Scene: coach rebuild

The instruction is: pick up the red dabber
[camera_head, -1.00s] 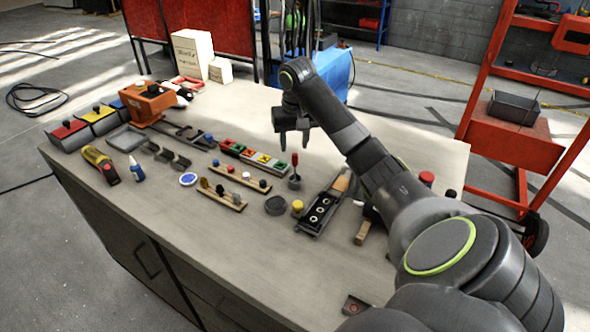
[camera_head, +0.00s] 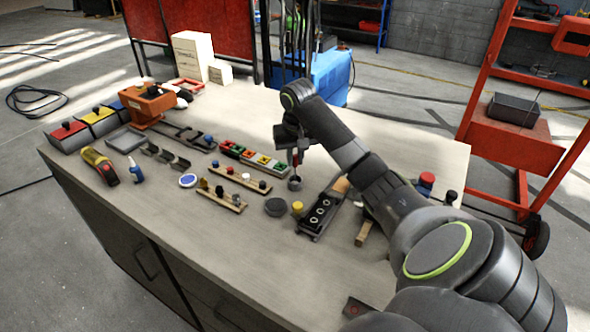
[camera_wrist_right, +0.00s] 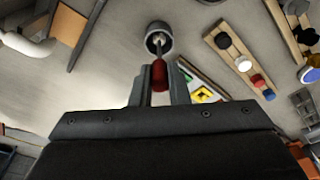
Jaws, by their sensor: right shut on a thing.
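The red dabber shows in the right wrist view (camera_wrist_right: 159,76) as a red handle with a thin metal shaft running down toward a small grey cup (camera_wrist_right: 158,38). In the head view the dabber (camera_head: 295,160) stands upright at the cup (camera_head: 295,183), mostly covered by my gripper. My right gripper (camera_head: 294,155) reaches down over it from above, and in the right wrist view its fingers (camera_wrist_right: 158,88) are shut on the red handle, one on each side. The dabber's lower end is at the cup; how deep it sits is hard to tell. My left gripper is not in view.
A dark round dish (camera_head: 275,207) and a yellow-topped jar (camera_head: 297,207) stand just in front of the cup. A black tray with rings (camera_head: 318,216) is to the right. A strip of coloured blocks (camera_head: 255,158) lies to the left.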

